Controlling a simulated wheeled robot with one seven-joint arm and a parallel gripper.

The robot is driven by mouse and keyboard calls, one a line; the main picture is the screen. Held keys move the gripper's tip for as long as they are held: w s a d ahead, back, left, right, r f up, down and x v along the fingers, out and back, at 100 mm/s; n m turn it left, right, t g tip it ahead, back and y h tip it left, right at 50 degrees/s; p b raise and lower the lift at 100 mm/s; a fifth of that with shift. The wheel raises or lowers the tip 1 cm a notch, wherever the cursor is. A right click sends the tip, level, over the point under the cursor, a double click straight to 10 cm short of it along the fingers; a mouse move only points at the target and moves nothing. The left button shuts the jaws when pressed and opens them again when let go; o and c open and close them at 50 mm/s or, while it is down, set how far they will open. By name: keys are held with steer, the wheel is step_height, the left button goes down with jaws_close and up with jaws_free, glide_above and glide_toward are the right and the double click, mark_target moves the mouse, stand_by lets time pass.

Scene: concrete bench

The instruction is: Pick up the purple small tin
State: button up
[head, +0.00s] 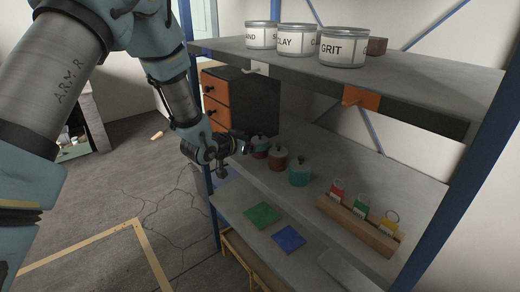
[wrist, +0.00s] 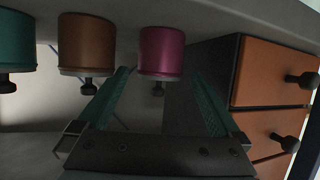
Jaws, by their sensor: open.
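The purple small tin (wrist: 162,50) shows as a magenta can with a dark knobbed lid in the wrist view, where the picture looks upside down. In the head view the purple tin (head: 261,153) sits on the middle shelf, partly hidden by my gripper (head: 243,145). My gripper (wrist: 160,74) is open, with its two green fingers pointing toward the purple tin, one on each side of it in the picture. I cannot tell whether the fingertips reach around it. Nothing is held.
A brown tin (head: 279,162) and a teal tin (head: 299,173) stand close beside the purple one. A dark drawer unit with orange fronts (head: 215,100) stands behind. The upper shelf (head: 420,82) overhangs. A wooden rack (head: 355,226) with coloured tags is at right.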

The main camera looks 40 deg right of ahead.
mark_target(258, 142)
steer(key=x, duration=0.4)
steer(key=shift+d+p, duration=0.2)
steer(key=shift+p, duration=0.15)
steer(key=shift+c, duration=0.2)
steer(key=c, duration=1.5)
